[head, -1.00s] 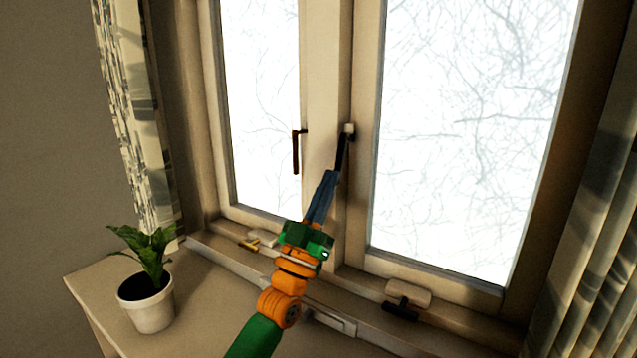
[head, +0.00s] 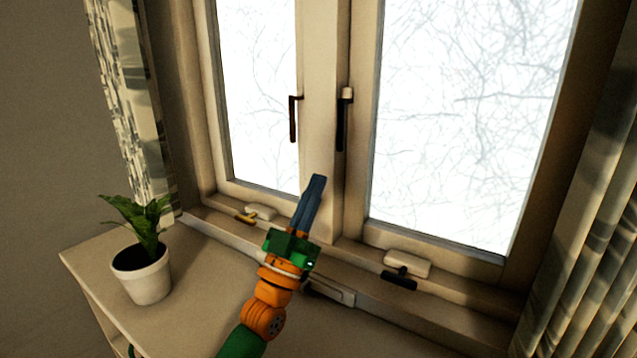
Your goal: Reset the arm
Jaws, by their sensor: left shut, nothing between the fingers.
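My left arm, green and orange, comes up from the bottom of the head view. My left gripper (head: 318,180) has its blue fingers together with nothing between them. It points up at the window's middle post, in front of and below the handles, and looks apart from them. The right window handle (head: 343,120) is dark and hangs straight down. The left window handle (head: 293,120) is brown and also hangs down. My right gripper does not show.
A potted plant (head: 142,275) stands on the pale surface (head: 200,300) at the left. The sill carries a yellow-tipped latch (head: 246,217) and a black-handled latch (head: 400,280). Curtains (head: 590,200) hang at both sides. The window looks shut.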

